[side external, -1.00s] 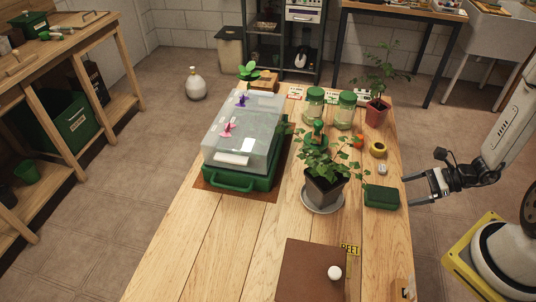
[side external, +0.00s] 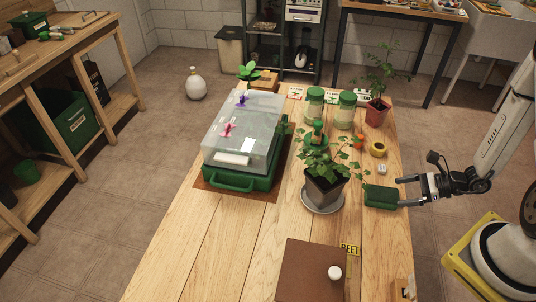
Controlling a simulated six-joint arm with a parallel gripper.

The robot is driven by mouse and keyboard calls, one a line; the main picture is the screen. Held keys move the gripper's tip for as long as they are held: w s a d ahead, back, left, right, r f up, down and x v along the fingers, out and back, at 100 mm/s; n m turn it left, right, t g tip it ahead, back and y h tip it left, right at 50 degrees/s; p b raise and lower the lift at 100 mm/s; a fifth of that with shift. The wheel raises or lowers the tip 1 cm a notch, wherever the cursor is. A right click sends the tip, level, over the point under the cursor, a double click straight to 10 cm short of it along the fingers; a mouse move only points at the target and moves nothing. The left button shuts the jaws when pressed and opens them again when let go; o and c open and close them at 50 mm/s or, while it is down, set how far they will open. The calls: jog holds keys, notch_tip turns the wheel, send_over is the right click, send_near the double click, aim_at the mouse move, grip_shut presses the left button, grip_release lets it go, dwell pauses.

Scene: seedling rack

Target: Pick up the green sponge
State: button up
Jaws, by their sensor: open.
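The green sponge (side external: 380,197) is a dark green block lying on the wooden table near its right edge, just right of the potted ivy. My gripper (side external: 399,192) is open, with its two fingertips at the right end of the sponge. One finger is on the far side and one on the near side in the picture. I cannot tell whether the fingers touch the sponge or how high they are above the table.
The ivy pot (side external: 324,190) on a grey saucer (side external: 322,208) stands left of the sponge, leaves reaching near it. A small pale object (side external: 382,169) and a yellow roll (side external: 378,149) lie behind. The table between is clear.

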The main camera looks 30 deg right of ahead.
aim_at(388, 194)
jog(key=shift+x, duration=2.6)
jog(key=c, duration=1)
jog(key=shift+r, duration=0.1)
jog(key=shift+r, duration=4.9)
